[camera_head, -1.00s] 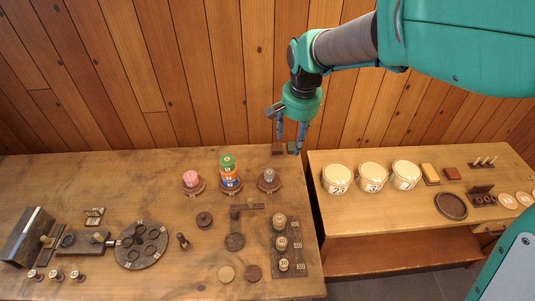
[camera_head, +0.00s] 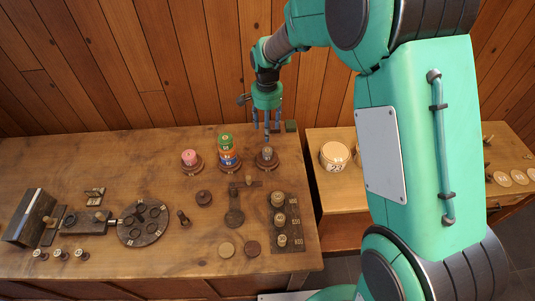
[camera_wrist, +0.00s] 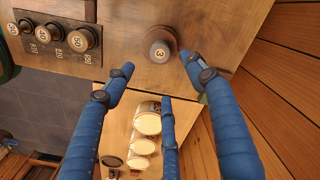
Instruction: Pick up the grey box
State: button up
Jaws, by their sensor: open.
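I make out no clear grey box. The closest match is a small grey round piece (camera_head: 267,152) on a brown turned base near the back right corner of the left table. It also shows in the wrist view, marked 3 (camera_wrist: 160,52). My gripper (camera_head: 266,134) is above and just behind it, blue fingers pointing down. In the wrist view my gripper (camera_wrist: 158,80) is open with nothing between its fingers. The grey piece lies beyond the fingertips, towards the top of that view.
A coloured stack (camera_head: 227,153) and a pink piece (camera_head: 189,157) stand to the left. A dark green block (camera_head: 291,126) is close right of my fingers. A dark rack of numbered pegs (camera_head: 292,240) is in front. White tubs (camera_head: 334,156) stand on the right table. The wooden wall is close behind.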

aim_at(267, 150)
jog(key=shift+f+b, duration=0.5)
jog(key=shift+f, duration=3.8)
jog(key=shift+d+f+b, duration=0.1)
jog(key=shift+f+b, duration=0.4)
jog(key=shift+f, duration=2.1)
jog(key=c, duration=1.1)
